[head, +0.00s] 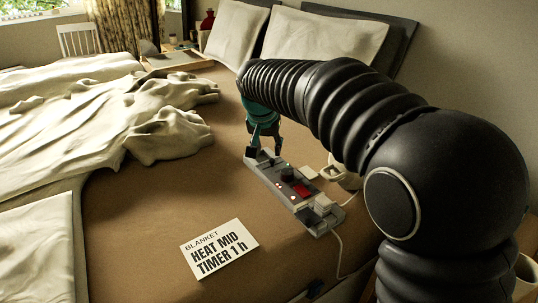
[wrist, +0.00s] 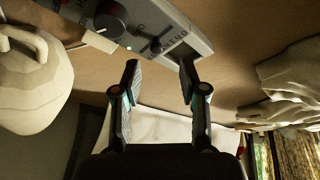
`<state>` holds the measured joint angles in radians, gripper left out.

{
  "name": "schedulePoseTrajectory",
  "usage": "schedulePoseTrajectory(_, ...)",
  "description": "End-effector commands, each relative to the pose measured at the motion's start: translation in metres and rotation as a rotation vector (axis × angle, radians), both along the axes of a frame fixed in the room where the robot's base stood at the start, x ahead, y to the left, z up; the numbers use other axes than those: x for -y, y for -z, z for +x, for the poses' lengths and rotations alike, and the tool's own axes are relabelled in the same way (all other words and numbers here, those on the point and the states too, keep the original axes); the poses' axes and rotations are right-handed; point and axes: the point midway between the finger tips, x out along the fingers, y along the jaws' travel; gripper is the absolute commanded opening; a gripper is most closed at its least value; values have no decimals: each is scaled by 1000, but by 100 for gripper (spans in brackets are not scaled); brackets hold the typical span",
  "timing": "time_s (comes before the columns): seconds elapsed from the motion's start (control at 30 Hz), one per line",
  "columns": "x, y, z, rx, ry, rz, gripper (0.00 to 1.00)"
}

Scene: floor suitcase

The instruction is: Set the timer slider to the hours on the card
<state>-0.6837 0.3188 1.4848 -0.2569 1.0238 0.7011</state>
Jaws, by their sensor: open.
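The grey controller (head: 262,171) lies on the bed to the right of and beyond the card. It also shows upside down at the top of the wrist view (wrist: 205,45). There, a dark slider knob (wrist: 158,43) sits on a slot beside printed marks too small to read surely, near a round dial (wrist: 108,18). My gripper (head: 264,150) is at the controller's far end; in the wrist view its open fingers (wrist: 160,66) are empty, with the slider beyond their tips.
A red switch (head: 301,190) and a white plug-like block (head: 323,204) are on the controller's nearer part. A white cable (head: 340,250) runs off the near end. Rumpled bedding (head: 70,120) lies left; pillows (head: 325,40) stand behind. The bed around the card is clear.

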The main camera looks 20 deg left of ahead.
Motion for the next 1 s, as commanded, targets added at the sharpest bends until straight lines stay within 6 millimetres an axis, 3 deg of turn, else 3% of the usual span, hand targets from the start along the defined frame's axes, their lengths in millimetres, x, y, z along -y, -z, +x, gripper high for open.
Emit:
schedulePoseTrajectory(0.2,0,-38,-16,2,-2,2,42)
schedulePoseTrajectory(0.4,1,-56,-24,1,-1,1,42)
schedulePoseTrajectory(0.83,2,-60,-26,0,-1,1,42)
schedulePoseTrajectory(0.93,14,-63,-27,0,1,1,42)
schedulePoseTrajectory(1.0,34,-68,-30,0,6,4,42)
